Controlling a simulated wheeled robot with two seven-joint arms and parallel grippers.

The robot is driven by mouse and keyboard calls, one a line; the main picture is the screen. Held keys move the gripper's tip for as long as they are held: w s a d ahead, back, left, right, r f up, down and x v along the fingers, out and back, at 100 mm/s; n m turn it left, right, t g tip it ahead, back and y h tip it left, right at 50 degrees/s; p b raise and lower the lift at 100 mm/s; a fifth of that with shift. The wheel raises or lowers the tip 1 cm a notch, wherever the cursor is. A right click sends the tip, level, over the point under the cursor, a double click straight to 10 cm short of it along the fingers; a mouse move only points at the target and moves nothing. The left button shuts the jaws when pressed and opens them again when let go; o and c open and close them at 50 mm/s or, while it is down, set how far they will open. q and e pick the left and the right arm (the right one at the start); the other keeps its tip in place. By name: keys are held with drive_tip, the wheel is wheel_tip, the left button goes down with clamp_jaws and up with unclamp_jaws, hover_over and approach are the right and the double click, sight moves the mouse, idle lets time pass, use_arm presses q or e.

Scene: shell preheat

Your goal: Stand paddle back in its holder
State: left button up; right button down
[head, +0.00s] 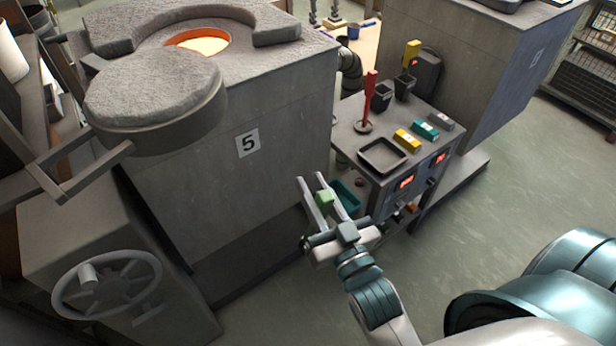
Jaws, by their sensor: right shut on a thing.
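My right gripper (310,177) is in front of the furnace, left of the control stand. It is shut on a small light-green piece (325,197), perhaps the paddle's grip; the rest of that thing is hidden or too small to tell. A yellow-handled thing (412,54) stands in the farther cup (404,88). My left gripper is out of view.
The stand (345,118) carries a shallow dark tray (382,156) and yellow, teal and grey blocks. A teal bin (345,196) is low beside it. Furnace 5 (230,190) has a glowing opening and a round lid (155,95). Floor at right is clear.

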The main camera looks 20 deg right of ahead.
wheel_tip(320, 180, down, 10)
drive_tip(key=b, duration=0.8)
drive_tip(key=shift+r, duration=0.15)
